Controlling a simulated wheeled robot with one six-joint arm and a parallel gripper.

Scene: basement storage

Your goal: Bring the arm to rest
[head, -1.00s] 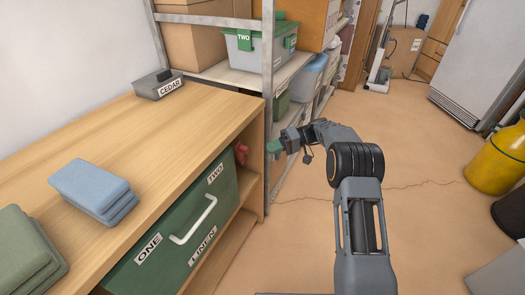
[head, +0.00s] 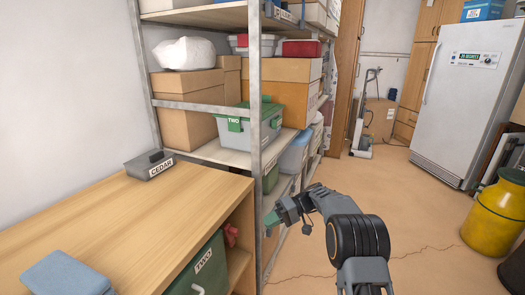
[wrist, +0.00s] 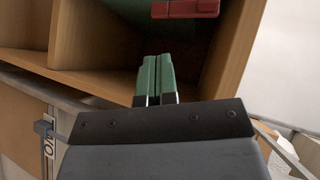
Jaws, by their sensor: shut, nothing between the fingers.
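My gripper (head: 273,219) is at the end of my bent arm, in front of the metal shelf post and to the right of the wooden bench. In the wrist view the two green fingers (wrist: 154,78) lie side by side, shut with nothing between them. They point toward an open wooden compartment (wrist: 92,38) of the bench. A red object (wrist: 186,8) on a dark green surface shows at the top of that view.
The wooden bench (head: 150,225) holds a grey CEDAR box (head: 150,165) and folded blue cloths (head: 66,275). A green bin (head: 207,268) sits inside it. Metal shelving (head: 256,100) stands behind. A yellow can (head: 494,218) and white freezer (head: 460,95) are at right; open floor lies between.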

